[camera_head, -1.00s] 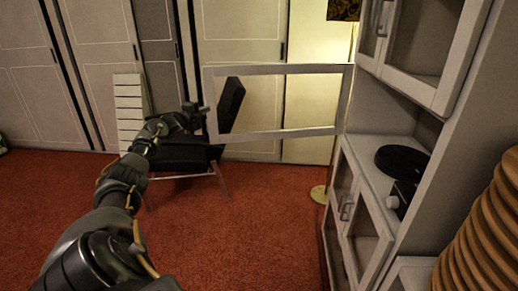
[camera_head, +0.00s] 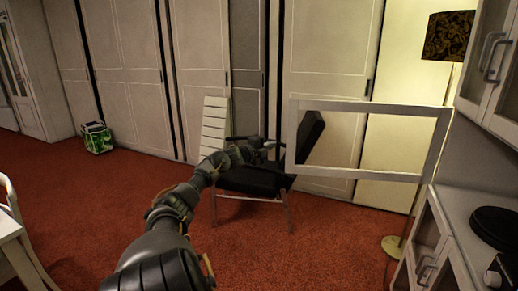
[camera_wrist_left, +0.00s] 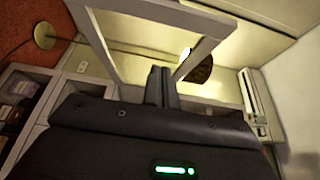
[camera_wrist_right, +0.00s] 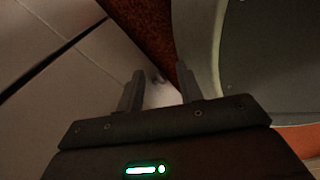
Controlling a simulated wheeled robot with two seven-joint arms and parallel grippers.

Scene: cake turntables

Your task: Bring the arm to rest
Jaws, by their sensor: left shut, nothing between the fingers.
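My left arm (camera_head: 180,205) is stretched out ahead in the head view. Its gripper (camera_head: 270,146) is close to the free left edge of an open, glass-paned white cabinet door (camera_head: 370,110); I cannot tell whether they touch. In the left wrist view the left gripper's fingers (camera_wrist_left: 161,74) are together with nothing between them, and the white door frame (camera_wrist_left: 105,45) passes behind them. My right gripper (camera_wrist_right: 160,84) shows only in the right wrist view. Its fingers are apart and nothing is seen held between them.
The white cabinet (camera_head: 475,185) with a black turntable (camera_head: 497,225) stands at right. A black chair (camera_head: 250,182) is behind the left gripper. A floor lamp (camera_head: 447,37) stands behind the door. Red carpet (camera_head: 80,190) is open at left; a white chair (camera_head: 12,205) is at the left edge.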

